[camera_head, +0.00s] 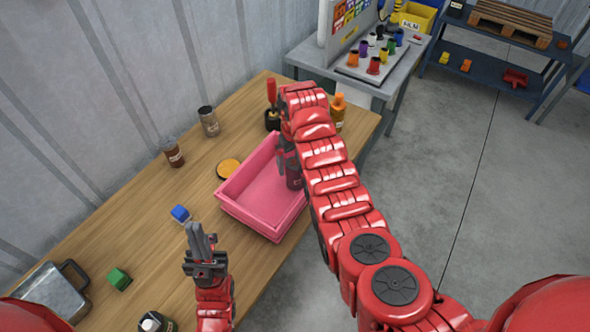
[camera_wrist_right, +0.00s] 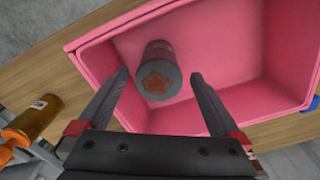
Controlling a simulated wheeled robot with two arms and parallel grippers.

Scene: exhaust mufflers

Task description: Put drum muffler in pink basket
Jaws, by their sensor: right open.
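The pink basket (camera_head: 233,200) stands on the wooden table, and its inside fills much of the right wrist view (camera_wrist_right: 225,50). A dark cylinder with a grey end and an orange-brown mark, which looks like the drum muffler (camera_wrist_right: 158,70), is inside the basket; it shows partly in the head view (camera_head: 293,172). My right gripper (camera_wrist_right: 160,76) is open and empty, its fingers spread to either side of the cylinder in the wrist view, apparently above it. My left gripper (camera_head: 203,230) is over the table left of the basket, with nothing visible in it; its finger gap is unclear.
An orange bottle (camera_head: 338,112) stands behind my right arm.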

